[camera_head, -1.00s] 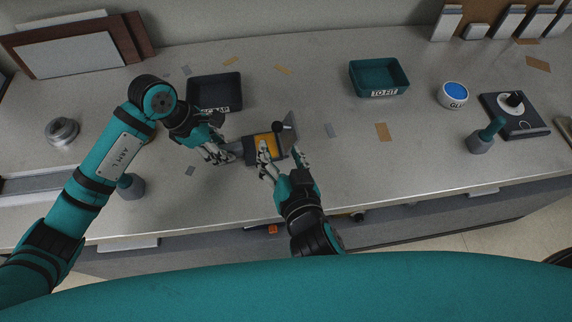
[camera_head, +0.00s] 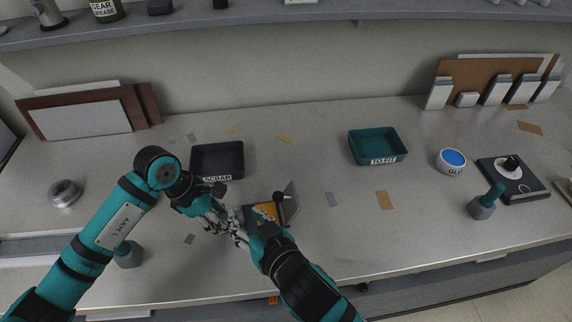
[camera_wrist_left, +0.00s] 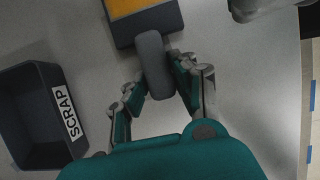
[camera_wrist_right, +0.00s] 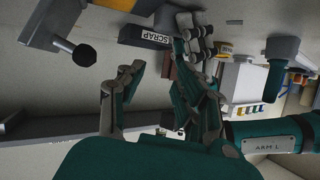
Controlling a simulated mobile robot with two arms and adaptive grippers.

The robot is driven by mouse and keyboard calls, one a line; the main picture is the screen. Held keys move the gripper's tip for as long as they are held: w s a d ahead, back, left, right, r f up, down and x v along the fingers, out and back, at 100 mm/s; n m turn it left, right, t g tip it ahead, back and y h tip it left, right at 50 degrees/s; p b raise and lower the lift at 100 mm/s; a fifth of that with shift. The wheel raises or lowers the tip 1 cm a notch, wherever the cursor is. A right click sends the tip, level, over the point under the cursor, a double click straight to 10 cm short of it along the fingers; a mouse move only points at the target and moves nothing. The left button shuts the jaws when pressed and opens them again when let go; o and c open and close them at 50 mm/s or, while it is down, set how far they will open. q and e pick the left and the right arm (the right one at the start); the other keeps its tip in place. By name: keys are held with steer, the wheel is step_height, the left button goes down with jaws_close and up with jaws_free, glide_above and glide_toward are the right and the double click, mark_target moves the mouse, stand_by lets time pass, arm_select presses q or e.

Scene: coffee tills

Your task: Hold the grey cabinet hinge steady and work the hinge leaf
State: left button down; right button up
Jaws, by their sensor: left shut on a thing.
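The grey cabinet hinge lies on the bench in the head view, with an orange-yellow face (camera_head: 265,211), a raised grey leaf (camera_head: 291,202) on its right and a dark knob by the leaf. A black knob (camera_wrist_right: 85,55) shows at the upper left of the right wrist view. My left gripper (camera_wrist_left: 153,85) is shut on the hinge's rounded grey end (camera_wrist_left: 152,55); the orange-faced body (camera_wrist_left: 140,12) extends beyond it. My right gripper (camera_wrist_right: 163,62) is open, with nothing seen between its fingers. In the head view it is close beside the left gripper and its arm partly covers the hinge.
A dark SCRAP bin (camera_head: 217,146) stands behind the left gripper. A teal TO FIT bin (camera_head: 400,154) stands farther right, near a GLUE tub (camera_head: 452,169). A teal-handled tool (camera_head: 487,202) stands at the right. The bench between hinge and tub holds only flat scraps.

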mark_target(278, 193)
steer(key=w+n+g, duration=0.1)
steer(key=w+n, duration=0.1)
steer(key=w, duration=0.1)
steer(key=w+n+g, duration=0.1)
steer(key=n, duration=0.1)
steer(key=shift+w+a+f+g, duration=0.3)
steer(key=shift+a+f, duration=0.05)
steer(key=shift+f, duration=0.05)
steer(key=w+n+g, duration=0.1)
steer(key=d+n+g, duration=0.1)
steer(key=n, duration=0.1)
steer(key=w+n+g+h, duration=0.1)
steer(key=shift+w+d, duration=0.3)
steer(key=d+r+n+g+h, duration=0.3)
steer(key=d+r+n+g, duration=0.3)
steer(key=d+r+n, duration=0.15)
steer(key=x, duration=0.5)
steer(key=s+x, duration=0.1)
steer(key=x, duration=0.1)
steer(key=shift+w+f, duration=0.1)
steer(key=shift+f, duration=0.15)
steer(key=c, duration=0.6)
steer(key=shift+a, duration=0.15)
